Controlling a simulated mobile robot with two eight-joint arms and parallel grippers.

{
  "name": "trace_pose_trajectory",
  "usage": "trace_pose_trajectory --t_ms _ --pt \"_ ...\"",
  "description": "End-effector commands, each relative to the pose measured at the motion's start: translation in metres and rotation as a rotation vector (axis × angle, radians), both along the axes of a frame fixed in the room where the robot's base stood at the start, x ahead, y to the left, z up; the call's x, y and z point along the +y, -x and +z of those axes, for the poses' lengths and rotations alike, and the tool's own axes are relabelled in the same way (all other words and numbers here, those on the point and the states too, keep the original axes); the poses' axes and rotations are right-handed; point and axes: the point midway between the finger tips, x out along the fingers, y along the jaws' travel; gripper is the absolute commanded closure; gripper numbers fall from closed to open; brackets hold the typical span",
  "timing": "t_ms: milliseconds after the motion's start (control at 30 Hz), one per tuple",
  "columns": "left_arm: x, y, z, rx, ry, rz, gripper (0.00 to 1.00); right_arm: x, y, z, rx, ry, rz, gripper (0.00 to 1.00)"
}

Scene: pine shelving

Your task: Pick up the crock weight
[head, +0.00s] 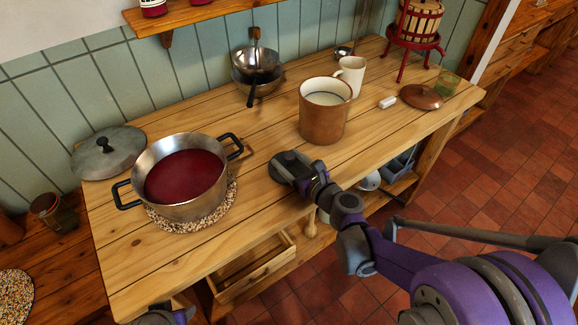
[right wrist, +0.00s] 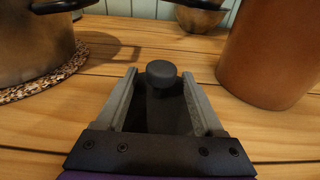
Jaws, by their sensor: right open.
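The crock weight, a dark grey piece with a round knob (right wrist: 161,70), stands on the wooden table. In the right wrist view its knob is between the fingertips of my right gripper (right wrist: 159,88), with a visible gap to each finger. My right gripper is open and low over the table. In the head view the right gripper (head: 291,164) covers part of the crock weight (head: 279,158), and the two dark shapes blend. At the bottom edge of the head view a part of my left arm's end (head: 165,315) shows; its jaws cannot be made out.
A steel pot (head: 180,202) of red liquid stands on a speckled mat, left of the right gripper. A brown crock (head: 324,122) stands close behind, right.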

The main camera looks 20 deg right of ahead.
Motion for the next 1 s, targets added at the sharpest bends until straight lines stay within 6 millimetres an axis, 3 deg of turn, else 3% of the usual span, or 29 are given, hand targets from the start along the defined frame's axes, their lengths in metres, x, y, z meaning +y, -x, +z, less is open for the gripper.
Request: trace_pose_trajectory --t_ms 200,567,1000 --pt "0.0 0.0 0.0001 0.0 0.0 0.0 0.5 0.0002 -0.0003 0.0002 0.0 0.0 0.0 0.34" --pt "0.0 0.0 0.0001 0.0 0.0 0.0 0.5 0.0 -0.0001 0.0002 0.0 0.0 0.0 0.99" --pt "0.0 0.0 0.0001 0.0 0.0 0.0 0.5 -0.0001 0.0 0.0001 0.0 0.0 0.0 1.0"
